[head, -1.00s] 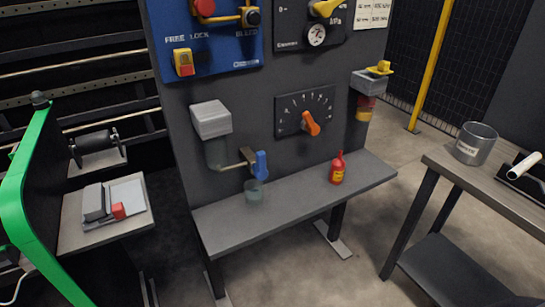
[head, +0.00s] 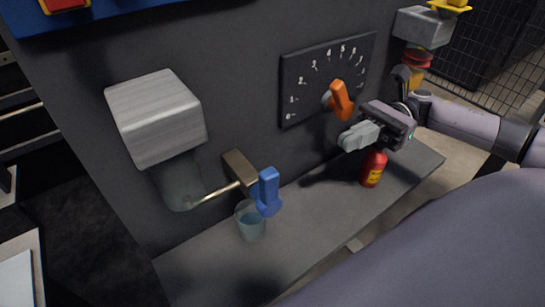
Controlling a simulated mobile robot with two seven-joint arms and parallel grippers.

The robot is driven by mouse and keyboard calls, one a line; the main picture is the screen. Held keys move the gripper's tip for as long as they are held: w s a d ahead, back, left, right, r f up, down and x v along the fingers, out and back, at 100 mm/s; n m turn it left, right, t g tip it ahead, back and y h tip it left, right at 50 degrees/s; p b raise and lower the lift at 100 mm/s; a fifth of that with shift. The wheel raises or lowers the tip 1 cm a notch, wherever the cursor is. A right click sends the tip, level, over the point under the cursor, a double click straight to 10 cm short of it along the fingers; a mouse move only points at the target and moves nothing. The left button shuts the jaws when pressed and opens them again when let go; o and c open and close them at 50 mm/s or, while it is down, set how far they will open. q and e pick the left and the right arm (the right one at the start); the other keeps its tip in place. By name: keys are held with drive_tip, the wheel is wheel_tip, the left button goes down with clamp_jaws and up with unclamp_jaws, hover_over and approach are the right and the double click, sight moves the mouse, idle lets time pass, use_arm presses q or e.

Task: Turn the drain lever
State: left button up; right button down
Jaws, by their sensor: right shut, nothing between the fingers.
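The blue drain lever (head: 267,190) sits at the end of a thin brass pipe (head: 216,193) with a brown block (head: 239,168), below a grey metal housing (head: 157,117) on the dark panel. The lever points upward. A clear cup (head: 250,221) stands on the shelf beneath it. My right gripper (head: 350,138) is shut and empty. It is to the right of the blue lever, below the orange knob and apart from the lever. My left gripper is not in view.
An orange knob (head: 340,99) on a numbered dial (head: 327,72) is just above my right gripper. A red bottle (head: 373,168) stands on the shelf (head: 300,222) below it. My right arm covers the lower right.

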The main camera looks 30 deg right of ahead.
drive_tip(key=n, duration=0.1)
drive_tip(key=g+p, duration=0.1)
drive_tip(key=p, duration=0.1)
approach(264, 188)
drive_tip(key=a, duration=0.3)
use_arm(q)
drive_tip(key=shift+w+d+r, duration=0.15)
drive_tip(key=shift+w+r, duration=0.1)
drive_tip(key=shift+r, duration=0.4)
use_arm(e)
drive_tip(key=shift+a+f, duration=0.15)
drive_tip(key=shift+a, duration=0.6)
drive_tip(key=shift+h, duration=0.3)
